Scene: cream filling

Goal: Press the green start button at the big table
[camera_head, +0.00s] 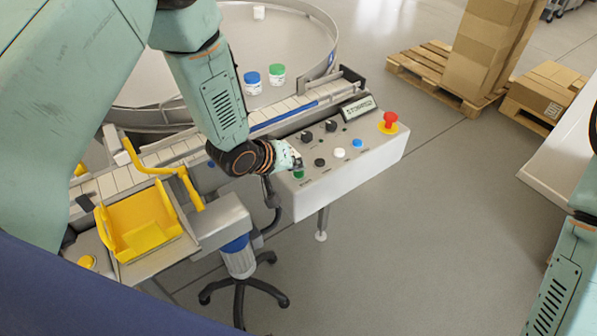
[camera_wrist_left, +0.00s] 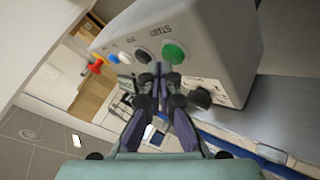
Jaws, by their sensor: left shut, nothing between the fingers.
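The green start button (camera_head: 299,174) is on the near left end of the grey control box (camera_head: 340,180). In the left wrist view the green button (camera_wrist_left: 174,53) sits beside the word START on the box face. My left gripper (camera_head: 296,163) is shut and empty, right by the button in the head view. In the left wrist view its fingertips (camera_wrist_left: 160,68) point at the panel just beside the green button; I cannot tell whether they touch it. My right arm shows at the right edge of the head view, but its gripper is out of view.
The panel also has black knobs, a white button (camera_head: 339,154), a blue button (camera_head: 356,143) and a red emergency stop (camera_head: 390,119). Behind it are a conveyor (camera_head: 180,150) and a round table (camera_head: 215,40) with jars. A yellow bin (camera_head: 140,226) stands at left.

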